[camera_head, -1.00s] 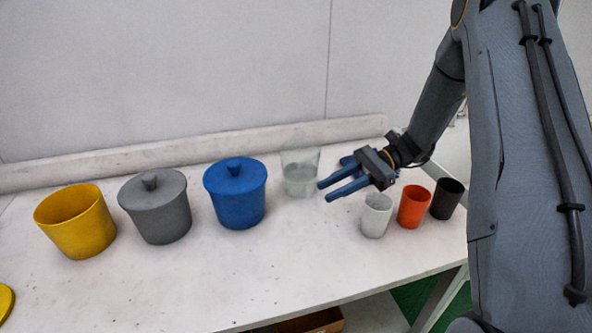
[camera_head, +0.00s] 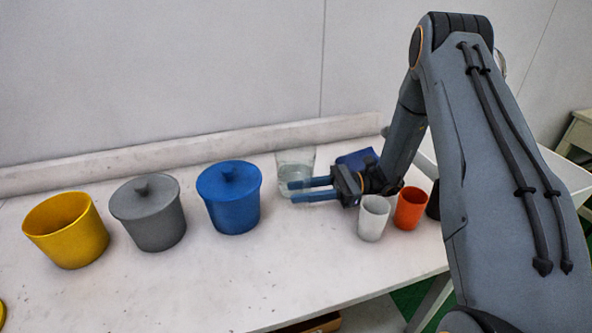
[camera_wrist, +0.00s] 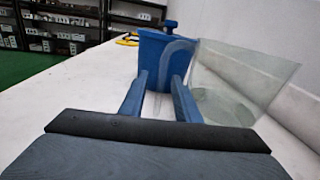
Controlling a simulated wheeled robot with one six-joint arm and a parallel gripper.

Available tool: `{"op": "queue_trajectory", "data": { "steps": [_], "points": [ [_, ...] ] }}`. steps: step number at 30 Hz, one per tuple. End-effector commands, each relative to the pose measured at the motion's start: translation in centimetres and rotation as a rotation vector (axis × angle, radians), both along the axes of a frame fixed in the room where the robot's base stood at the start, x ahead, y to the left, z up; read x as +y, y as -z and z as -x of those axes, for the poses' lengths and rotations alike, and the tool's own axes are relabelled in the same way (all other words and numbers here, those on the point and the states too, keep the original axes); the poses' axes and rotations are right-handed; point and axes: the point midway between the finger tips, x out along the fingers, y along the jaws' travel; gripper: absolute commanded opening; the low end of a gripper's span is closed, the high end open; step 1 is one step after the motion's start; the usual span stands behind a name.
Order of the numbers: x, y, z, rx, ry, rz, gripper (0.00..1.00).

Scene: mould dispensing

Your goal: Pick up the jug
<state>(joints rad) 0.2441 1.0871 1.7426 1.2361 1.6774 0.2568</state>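The jug (camera_head: 296,158) is clear, with some liquid low in it, and stands at the back of the table right of the blue lidded pot (camera_head: 232,205). It shows at right in the wrist view (camera_wrist: 238,82), its curved handle (camera_wrist: 178,50) reaching left toward the space ahead of my fingertips. My gripper (camera_head: 292,191) is open, with its two blue fingers pointing left at the jug's lower part in the head view. In the wrist view the gripper (camera_wrist: 160,82) has a clear gap between its fingers. I cannot tell whether the handle is between them.
A grey lidded pot (camera_head: 152,222) and an open yellow pot (camera_head: 72,235) stand further left. A white cup (camera_head: 373,220), an orange cup (camera_head: 410,210) and a partly hidden dark cup (camera_head: 433,205) stand close by my gripper. The table's front is mostly clear.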

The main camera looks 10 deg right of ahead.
Motion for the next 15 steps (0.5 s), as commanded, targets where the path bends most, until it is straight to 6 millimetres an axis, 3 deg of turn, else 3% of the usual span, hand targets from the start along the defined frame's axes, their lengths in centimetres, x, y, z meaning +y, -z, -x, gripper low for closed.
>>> {"op": "queue_trajectory", "data": {
  "steps": [5, 12, 15],
  "points": [
    [2.4, -0.1, 0.4, 0.0, 0.0, 0.001, 0.29],
    [2.7, 0.1, 0.3, -0.001, 0.002, 0.001, 0.29],
    [2.7, 0.1, 0.3, -0.001, 0.002, 0.001, 0.16]
  ]
}}
